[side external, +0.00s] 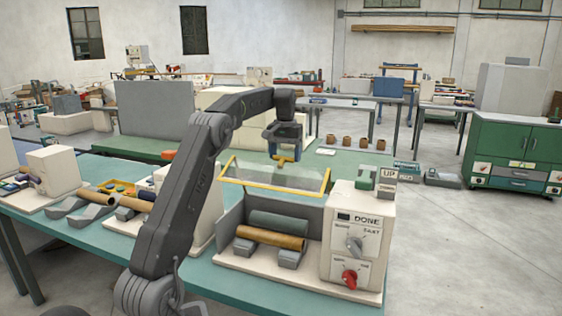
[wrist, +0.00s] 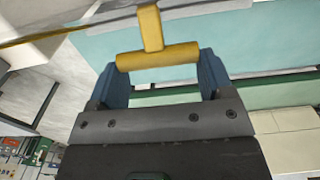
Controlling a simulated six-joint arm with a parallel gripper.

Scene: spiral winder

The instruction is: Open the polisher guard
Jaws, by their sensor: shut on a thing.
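The polisher guard (side external: 268,190) is a clear panel with a yellow frame, tilted up above the polisher in the side view. Its yellow T-shaped handle (wrist: 157,56) shows in the wrist view between the blue fingers. My gripper (side external: 285,160) is shut on this handle at the guard's upper edge. It also shows in the wrist view (wrist: 157,62). Below the guard, a brown tube (side external: 270,238) lies on grey supports in front of a dark green roller (side external: 279,222). The control box (side external: 357,238) on the right has a display reading DONE.
The control box carries a grey dial, a red knob (side external: 350,278) and a small UP sign (side external: 388,174). Left of my arm, another machine with a tube (side external: 95,194) stands on the teal table. Several brown cups (side external: 346,141) stand on the green surface behind.

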